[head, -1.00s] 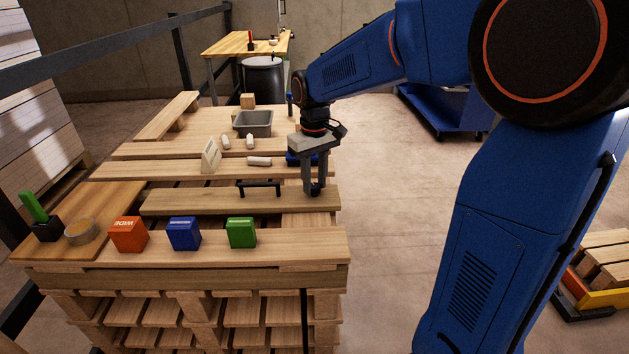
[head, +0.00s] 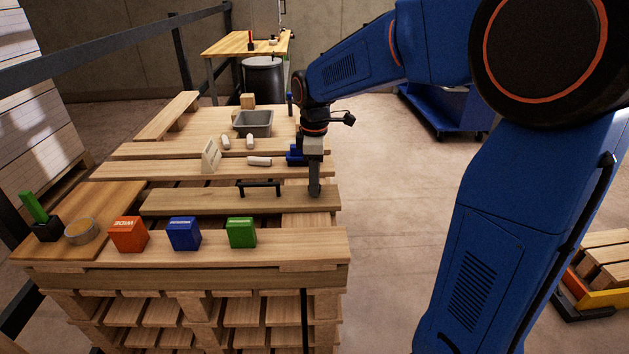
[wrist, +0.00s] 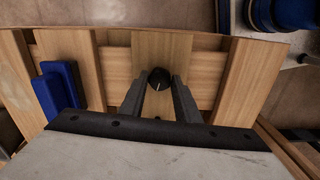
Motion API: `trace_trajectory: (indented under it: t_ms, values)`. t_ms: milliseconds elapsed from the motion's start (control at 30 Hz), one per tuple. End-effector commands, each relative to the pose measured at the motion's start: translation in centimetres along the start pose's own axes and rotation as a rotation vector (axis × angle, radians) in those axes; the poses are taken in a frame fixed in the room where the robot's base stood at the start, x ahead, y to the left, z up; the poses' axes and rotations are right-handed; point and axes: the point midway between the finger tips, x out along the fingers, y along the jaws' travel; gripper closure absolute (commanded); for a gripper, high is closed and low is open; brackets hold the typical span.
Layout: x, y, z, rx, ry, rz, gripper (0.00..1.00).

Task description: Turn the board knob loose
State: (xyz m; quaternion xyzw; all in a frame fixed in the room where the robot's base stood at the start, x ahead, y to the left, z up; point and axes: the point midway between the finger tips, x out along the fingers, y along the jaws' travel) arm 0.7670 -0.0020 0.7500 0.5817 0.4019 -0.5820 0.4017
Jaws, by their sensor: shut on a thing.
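The board (head: 205,203) is a wooden plank lying across the pallet top, with a black bar handle (head: 260,186) on it. The knob (wrist: 159,77) is small, round and black with a pale line mark, near the board's end in the wrist view. My gripper (wrist: 161,84) is shut on the knob, one finger on each side. In the head view my gripper (head: 314,190) points straight down at the board's right end and is seen edge-on. The knob is hidden behind the fingers there.
Orange (head: 128,234), blue (head: 184,234) and green (head: 241,232) blocks stand along the front plank. A blue object (head: 295,154) sits just behind my gripper. A grey tray (head: 253,123) and white rolls lie farther back. Open floor is to the right.

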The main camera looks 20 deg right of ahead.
Motion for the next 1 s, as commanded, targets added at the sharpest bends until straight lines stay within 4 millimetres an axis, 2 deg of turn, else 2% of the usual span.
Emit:
trace_trajectory:
  t_ms: [400,1000]
  values:
    - [-0.07,0.04,0.00,-0.223,0.001,0.002,0.93]
    - [-0.07,0.05,-0.01,-0.268,0.000,0.002,0.93]
